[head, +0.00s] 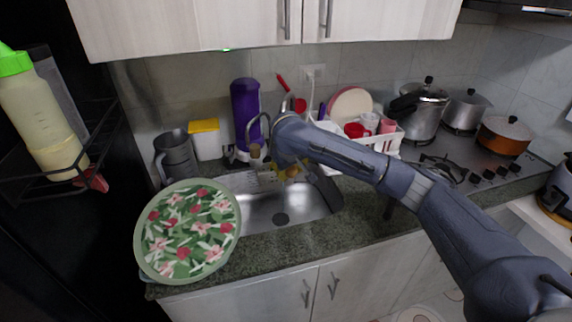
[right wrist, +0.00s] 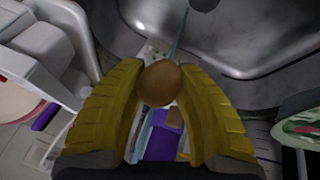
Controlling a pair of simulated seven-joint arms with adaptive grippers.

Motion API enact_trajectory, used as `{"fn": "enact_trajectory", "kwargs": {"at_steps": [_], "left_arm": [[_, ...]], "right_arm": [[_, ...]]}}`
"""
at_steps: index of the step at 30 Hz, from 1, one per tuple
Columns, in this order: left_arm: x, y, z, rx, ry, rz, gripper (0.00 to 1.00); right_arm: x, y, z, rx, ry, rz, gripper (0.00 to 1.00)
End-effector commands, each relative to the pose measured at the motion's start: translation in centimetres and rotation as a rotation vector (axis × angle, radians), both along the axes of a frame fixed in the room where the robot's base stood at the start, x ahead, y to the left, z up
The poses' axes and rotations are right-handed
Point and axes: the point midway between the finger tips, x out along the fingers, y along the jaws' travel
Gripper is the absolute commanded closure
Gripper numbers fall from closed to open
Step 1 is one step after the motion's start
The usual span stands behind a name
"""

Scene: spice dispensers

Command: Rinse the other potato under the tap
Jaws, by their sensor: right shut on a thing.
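A round brown potato (right wrist: 160,83) sits between the yellow fingertips of my right gripper (right wrist: 160,98), which is shut on it in the right wrist view. In the head view my right gripper (head: 284,172) is over the back part of the steel sink (head: 310,205), close to the tap (head: 248,128). The potato is hard to make out there. A thin pale-blue streak shows beyond the potato in the right wrist view; I cannot tell whether it is water. My left gripper is not in view.
A round floral tray (head: 190,230) covers the counter left of the sink. A purple dispenser (head: 244,108) and a grey jug (head: 175,153) stand behind. A white dish rack (head: 383,142) is right of the tap. Pots (head: 464,108) stand on the stove. The sink's front is clear.

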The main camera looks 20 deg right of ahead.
Motion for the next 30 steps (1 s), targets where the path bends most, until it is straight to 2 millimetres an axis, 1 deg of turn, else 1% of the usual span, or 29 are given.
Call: {"fn": "enact_trajectory", "kwargs": {"at_steps": [21,30], "left_arm": [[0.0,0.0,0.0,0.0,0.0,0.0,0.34],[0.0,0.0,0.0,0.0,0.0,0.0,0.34]], "right_arm": [[-4.4,1.3,0.1,0.0,-0.001,0.001,0.97],[-4.9,1.4,0.0,0.0,0.0,0.001,0.97]]}}
